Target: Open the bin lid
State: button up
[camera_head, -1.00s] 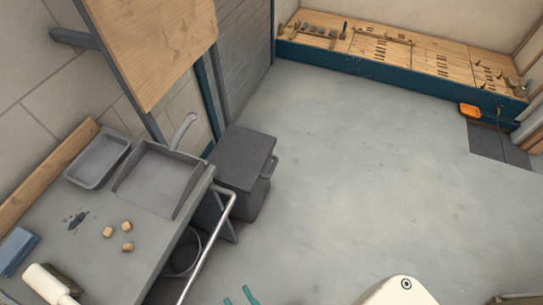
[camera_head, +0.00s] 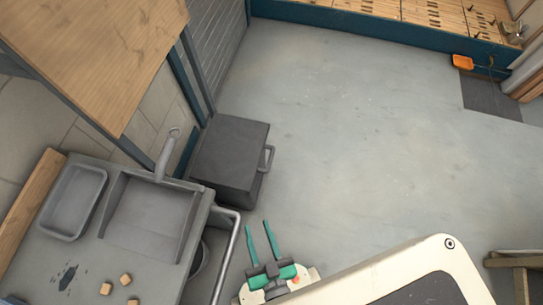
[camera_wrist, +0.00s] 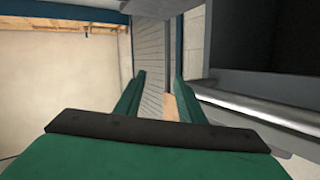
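The bin (camera_head: 232,158) is a dark grey box on the floor beside the workbench, with a flat lid (camera_head: 235,138) lying shut on top and a handle (camera_head: 267,158) on its right side. My gripper (camera_head: 261,237) is in front of the bin in the head view, with its two green fingers apart and nothing between them. It is clear of the bin in the picture. In the wrist view my gripper (camera_wrist: 160,90) also shows its green fingers spread, pointing toward a grey slatted panel. I cannot clearly make out the bin in the wrist view.
The floor (camera_head: 360,130) right of the bin is open. An orange scoop (camera_head: 462,62) lies far right.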

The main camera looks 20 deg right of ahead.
jog(key=w+d+f+m+h, duration=0.1)
jog(key=w+d+f+m, duration=0.25)
jog(key=f, duration=0.35)
jog(key=w+d+f+m, duration=0.2)
jog(key=w+f, duration=0.2)
jog(key=f, duration=0.3)
jog(key=m+h, duration=0.2)
jog(key=m, duration=0.5)
send_near(270, 161)
jog(key=x, duration=0.7)
jog(key=f+x, duration=0.1)
jog(key=x, duration=0.2)
jog(key=shift+w+d, duration=0.1)
jog(key=shift+w, duration=0.15)
jog(key=shift+g, duration=0.3)
grip_shut()
